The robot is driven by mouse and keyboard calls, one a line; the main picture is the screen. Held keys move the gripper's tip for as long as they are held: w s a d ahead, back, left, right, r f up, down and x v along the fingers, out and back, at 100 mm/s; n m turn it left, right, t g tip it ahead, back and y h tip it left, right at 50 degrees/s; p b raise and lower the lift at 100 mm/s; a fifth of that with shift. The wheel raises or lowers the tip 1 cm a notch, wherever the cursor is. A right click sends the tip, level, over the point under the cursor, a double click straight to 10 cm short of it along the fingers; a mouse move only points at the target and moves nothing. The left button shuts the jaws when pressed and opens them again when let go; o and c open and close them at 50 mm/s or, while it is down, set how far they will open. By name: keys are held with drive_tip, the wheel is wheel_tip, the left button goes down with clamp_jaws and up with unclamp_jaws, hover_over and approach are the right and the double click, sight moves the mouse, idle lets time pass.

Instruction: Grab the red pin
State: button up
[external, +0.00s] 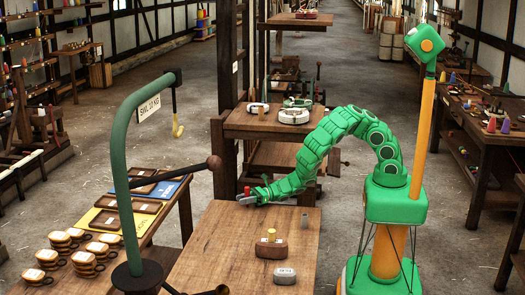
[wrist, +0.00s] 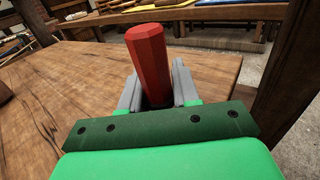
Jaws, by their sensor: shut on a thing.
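The red pin (wrist: 149,60) stands between the two grey fingers of my gripper (wrist: 158,88) in the wrist view. The fingers are shut on its lower part, and its faceted upper part sticks out above them. Its lower end is hidden. I cannot tell whether the pin touches the table.
A wooden block (external: 271,250) with a yellow pin (external: 271,235) stands on the near table. A green hooked post (external: 122,180) rises at the left. The table's left part is mostly clear.

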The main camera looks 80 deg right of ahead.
drive_tip(key=shift+r, duration=0.15)
wheel_tip(320, 180, up, 10)
idle(0.7)
